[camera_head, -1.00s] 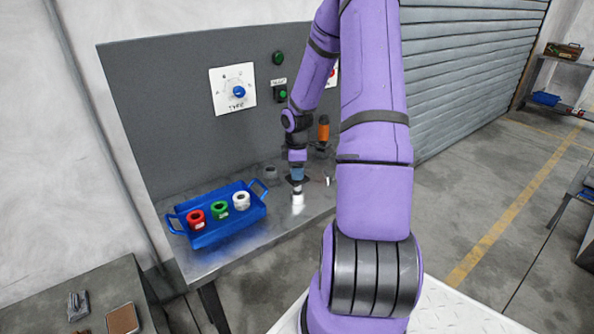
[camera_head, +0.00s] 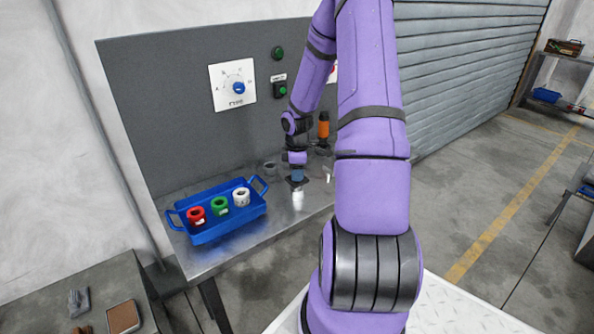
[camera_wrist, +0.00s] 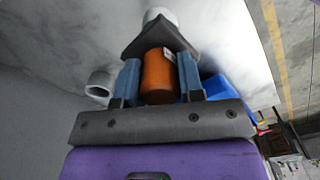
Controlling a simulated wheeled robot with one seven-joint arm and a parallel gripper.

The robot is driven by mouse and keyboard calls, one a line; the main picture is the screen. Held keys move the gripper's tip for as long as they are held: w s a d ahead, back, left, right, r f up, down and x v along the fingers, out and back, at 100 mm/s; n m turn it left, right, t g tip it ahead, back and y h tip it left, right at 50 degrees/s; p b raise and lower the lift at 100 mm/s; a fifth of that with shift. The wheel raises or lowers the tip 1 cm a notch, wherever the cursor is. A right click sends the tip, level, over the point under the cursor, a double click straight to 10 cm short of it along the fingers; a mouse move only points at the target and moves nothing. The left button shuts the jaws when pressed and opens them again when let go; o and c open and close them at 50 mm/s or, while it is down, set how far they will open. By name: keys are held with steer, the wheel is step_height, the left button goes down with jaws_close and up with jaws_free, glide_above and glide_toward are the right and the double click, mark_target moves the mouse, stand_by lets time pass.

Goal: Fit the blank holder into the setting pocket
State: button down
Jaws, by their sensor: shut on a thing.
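My gripper (camera_head: 297,172) is over the right part of the metal bench. In the wrist view its two blue fingers (camera_wrist: 160,82) are shut on the orange grip (camera_wrist: 158,72) of a holder. A dark square flange (camera_wrist: 143,42) and a pale cylinder (camera_wrist: 160,14) lie beyond the grip. In the head view the flange (camera_head: 295,182) and pale end (camera_head: 298,193) hang under the fingers; I cannot tell if the end touches the bench. A grey hollow ring (camera_head: 270,169) stands on the bench left of my gripper and also shows in the wrist view (camera_wrist: 99,84). I cannot tell which fixture is the setting pocket.
Another orange-handled thing (camera_head: 323,127) stands at the back, right of my gripper. A blue tray (camera_head: 230,229) holds red (camera_head: 196,215), green (camera_head: 219,206) and white (camera_head: 241,197) rings. A TYPE dial (camera_head: 232,85) and green buttons are on the grey panel (camera_head: 160,110) behind.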

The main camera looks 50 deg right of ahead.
steer(key=shift+f, duration=1.25)
steer(key=c, duration=0.7)
jaws_free()
steer(key=shift+o, duration=0.2)
step_height(320, 180, up, 10)
steer(key=shift+r, duration=0.4)
